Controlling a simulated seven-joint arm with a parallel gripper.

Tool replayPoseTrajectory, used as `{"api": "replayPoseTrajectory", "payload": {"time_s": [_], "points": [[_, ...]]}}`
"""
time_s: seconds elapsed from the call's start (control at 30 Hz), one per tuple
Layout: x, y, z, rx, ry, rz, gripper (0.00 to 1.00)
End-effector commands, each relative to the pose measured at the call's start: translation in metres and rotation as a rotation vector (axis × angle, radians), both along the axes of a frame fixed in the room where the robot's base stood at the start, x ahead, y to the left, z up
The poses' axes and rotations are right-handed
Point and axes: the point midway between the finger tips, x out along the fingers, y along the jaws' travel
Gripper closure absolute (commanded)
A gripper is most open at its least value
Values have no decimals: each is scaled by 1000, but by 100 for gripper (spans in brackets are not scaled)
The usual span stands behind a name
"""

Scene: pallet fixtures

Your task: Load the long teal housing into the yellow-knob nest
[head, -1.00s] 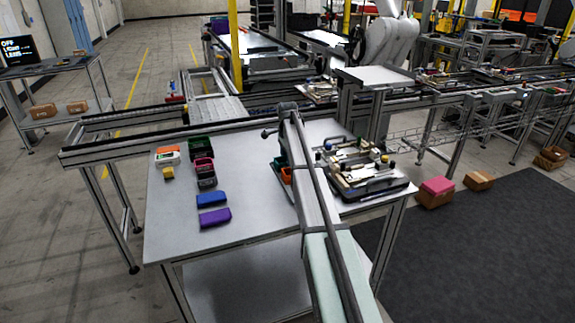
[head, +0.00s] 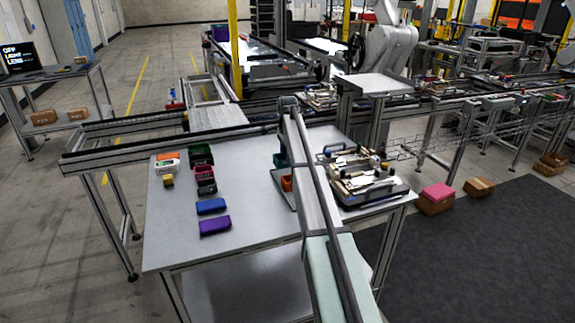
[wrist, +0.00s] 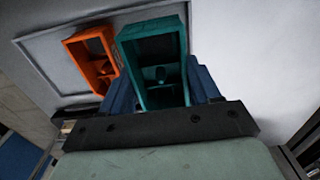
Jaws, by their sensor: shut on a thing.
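The long teal housing (wrist: 153,30) is an open box-like part between the blue fingers of my gripper (wrist: 162,88), which is shut on it in the wrist view. In the head view, the teal housing (head: 280,161) shows just left of my arm, apparently raised above the tray (head: 283,196). My arm hides most of the gripper there. The fixture pallet (head: 375,198) stands right of my arm on the table. A small yellowish knob (head: 384,166) shows at its right side; the nest's details are too small to tell.
An orange housing (wrist: 92,58) lies on the tray beside the teal one; it also shows in the head view (head: 286,183). Several coloured parts, including a blue one (head: 211,206) and a purple one (head: 215,225), lie at the table's left. The table between (head: 255,200) is clear.

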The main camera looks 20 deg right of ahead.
Motion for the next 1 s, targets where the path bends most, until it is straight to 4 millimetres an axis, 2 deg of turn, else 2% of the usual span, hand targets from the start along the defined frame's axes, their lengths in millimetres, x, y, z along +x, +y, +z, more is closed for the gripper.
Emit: {"api": "replayPoseTrajectory", "payload": {"time_s": [0.1,0.2,0.33,0.43,0.57,0.7,0.8,1.0], "points": [[1,0,22,0,-2,0,72],[1,0,35,0,-1,0,72],[0,-5,47,0,-1,-6,72],[-4,-20,51,0,0,-23,72],[-15,-57,54,-1,-1,-65,72],[-36,-107,55,-1,-4,-126,72],[-55,-137,55,-2,-6,-164,72],[-88,-180,55,-3,-10,-224,72]]}}
